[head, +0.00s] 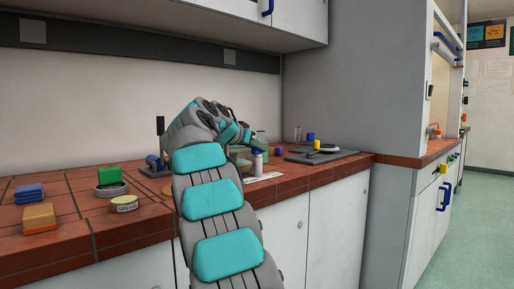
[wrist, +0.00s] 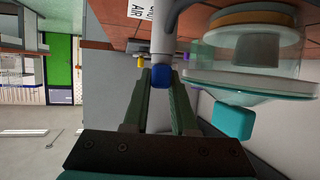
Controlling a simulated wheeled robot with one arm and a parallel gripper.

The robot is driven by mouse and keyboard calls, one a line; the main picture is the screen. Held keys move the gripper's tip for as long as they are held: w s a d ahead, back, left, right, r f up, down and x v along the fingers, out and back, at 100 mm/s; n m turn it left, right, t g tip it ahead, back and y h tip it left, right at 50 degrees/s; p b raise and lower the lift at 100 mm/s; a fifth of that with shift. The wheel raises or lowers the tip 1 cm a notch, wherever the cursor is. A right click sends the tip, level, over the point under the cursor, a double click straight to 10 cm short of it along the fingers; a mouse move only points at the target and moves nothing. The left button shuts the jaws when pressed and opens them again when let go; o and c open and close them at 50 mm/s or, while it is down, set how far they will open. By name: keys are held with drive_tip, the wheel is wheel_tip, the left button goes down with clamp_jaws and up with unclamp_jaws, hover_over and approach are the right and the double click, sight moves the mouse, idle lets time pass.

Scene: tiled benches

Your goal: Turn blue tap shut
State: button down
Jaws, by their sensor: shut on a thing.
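In the wrist view, the blue tap (wrist: 160,76) is a small blue block at the end of a grey pipe (wrist: 165,38). My gripper (wrist: 161,82) has its two dark green fingers on either side of the blue block, closed on it at the fingertips.
In the wrist view, a glass vessel with a teal knob (wrist: 234,119) is close to the right finger. A dark board (head: 335,157) lies right.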

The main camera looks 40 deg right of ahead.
drive_tip(key=shift+r, duration=0.1)
drive_tip(key=m+g+p, duration=0.2)
drive_tip(key=shift+w+r+g+p, duration=0.1)
drive_tip(key=shift+r+g+p, duration=0.1)
drive_tip(key=shift+g+p, duration=0.15)
drive_tip(key=shift+f+m+h+p, duration=0.2)
drive_tip(key=shift+m+h+p, duration=0.1)
drive_tip(key=shift+m+p, duration=0.1)
drive_tip(key=c, duration=1)
unclamp_jaws()
drive_tip(key=shift+f+g, duration=0.1)
drive_tip(key=shift+g, duration=0.15)
drive_tip(key=shift+a, duration=0.15)
drive_tip(key=p+v, duration=0.1)
drive_tip(key=v, duration=0.6)
drive_tip(key=shift+a, duration=0.25)
